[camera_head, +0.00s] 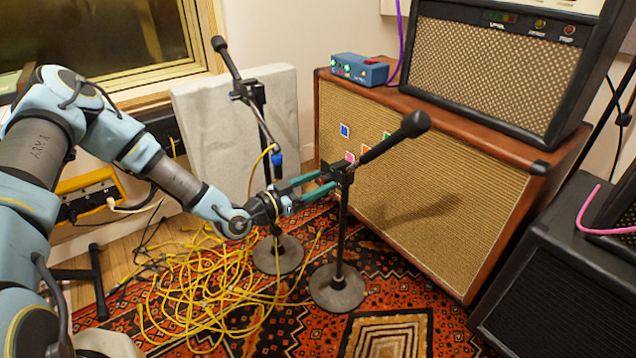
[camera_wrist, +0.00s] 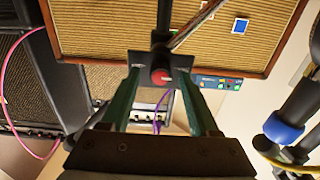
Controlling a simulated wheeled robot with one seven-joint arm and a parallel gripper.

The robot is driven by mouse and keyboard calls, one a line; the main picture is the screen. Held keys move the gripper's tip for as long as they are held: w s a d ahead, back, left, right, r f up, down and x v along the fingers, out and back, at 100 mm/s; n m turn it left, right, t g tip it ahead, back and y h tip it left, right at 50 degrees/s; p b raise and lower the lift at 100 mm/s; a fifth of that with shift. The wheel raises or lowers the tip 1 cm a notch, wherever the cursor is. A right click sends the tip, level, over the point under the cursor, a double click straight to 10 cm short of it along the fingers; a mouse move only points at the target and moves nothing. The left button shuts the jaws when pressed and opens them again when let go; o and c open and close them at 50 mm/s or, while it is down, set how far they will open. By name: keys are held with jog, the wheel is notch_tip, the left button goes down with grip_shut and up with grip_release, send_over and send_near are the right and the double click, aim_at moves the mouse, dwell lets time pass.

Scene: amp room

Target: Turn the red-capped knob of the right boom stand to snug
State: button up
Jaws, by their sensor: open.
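The right boom stand (camera_head: 338,287) stands on the rug in front of the large speaker cabinet, its black microphone (camera_head: 408,126) angled up to the right. My gripper (camera_head: 328,181) reaches from the left to the clutch of this stand, its two green fingers apart. In the wrist view, the red-capped knob (camera_wrist: 161,76) lies between the open fingers (camera_wrist: 160,88), near their tips. Whether the fingers touch the knob I cannot tell. The red cap is hard to make out in the head view.
The left boom stand (camera_head: 278,254) with a blue-capped knob (camera_head: 277,158) stands close behind my gripper. Yellow cable (camera_head: 200,290) lies tangled on the rug. The speaker cabinet (camera_head: 440,215) carries an amp (camera_head: 485,65) and a blue box (camera_head: 360,69).

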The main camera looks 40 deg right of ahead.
jog(key=shift+c, duration=0.3)
grip_shut()
dwell(0.3)
